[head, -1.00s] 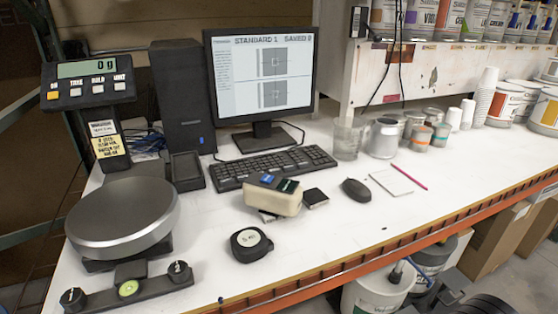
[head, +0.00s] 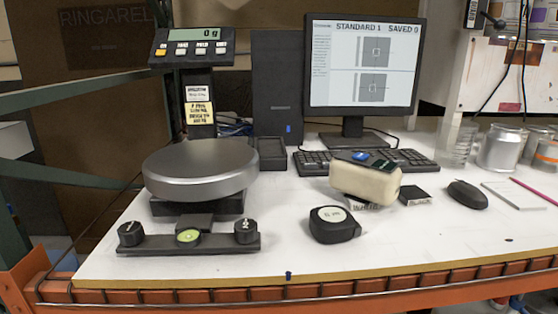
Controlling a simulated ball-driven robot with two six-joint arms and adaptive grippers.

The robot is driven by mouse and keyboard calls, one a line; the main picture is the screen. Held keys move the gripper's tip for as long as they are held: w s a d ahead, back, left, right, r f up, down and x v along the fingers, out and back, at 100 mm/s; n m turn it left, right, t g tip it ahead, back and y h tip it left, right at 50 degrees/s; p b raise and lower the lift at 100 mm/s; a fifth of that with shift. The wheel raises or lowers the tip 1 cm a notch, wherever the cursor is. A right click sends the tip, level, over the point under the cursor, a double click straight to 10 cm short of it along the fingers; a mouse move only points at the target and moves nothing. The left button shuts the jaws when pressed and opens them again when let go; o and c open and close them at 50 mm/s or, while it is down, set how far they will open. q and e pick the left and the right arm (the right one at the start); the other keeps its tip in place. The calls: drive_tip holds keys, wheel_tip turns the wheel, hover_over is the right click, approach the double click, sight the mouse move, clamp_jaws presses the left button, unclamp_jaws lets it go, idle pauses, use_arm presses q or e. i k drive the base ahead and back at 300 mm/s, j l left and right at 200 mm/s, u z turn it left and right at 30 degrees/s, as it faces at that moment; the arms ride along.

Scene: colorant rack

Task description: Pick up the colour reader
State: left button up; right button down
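The colour reader appears to be the cream, rounded block (head: 364,186) with a dark top and a small blue screen. It sits on the white bench (head: 300,262) in front of the keyboard (head: 318,161), tilted a little and resting over a small dark and white item whose shape is mostly hidden. Neither of my grippers shows in the head view.
A black tape measure (head: 335,224) lies just in front of the reader. A small black block (head: 414,195) and a mouse (head: 467,194) lie to its right. A scale with a round pan (head: 201,172) stands at left. An orange beam (head: 400,309) edges the bench front.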

sight(375, 180)
drive_tip(key=i+l+z, duration=0.45)
drive_tip(key=i, duration=0.4)
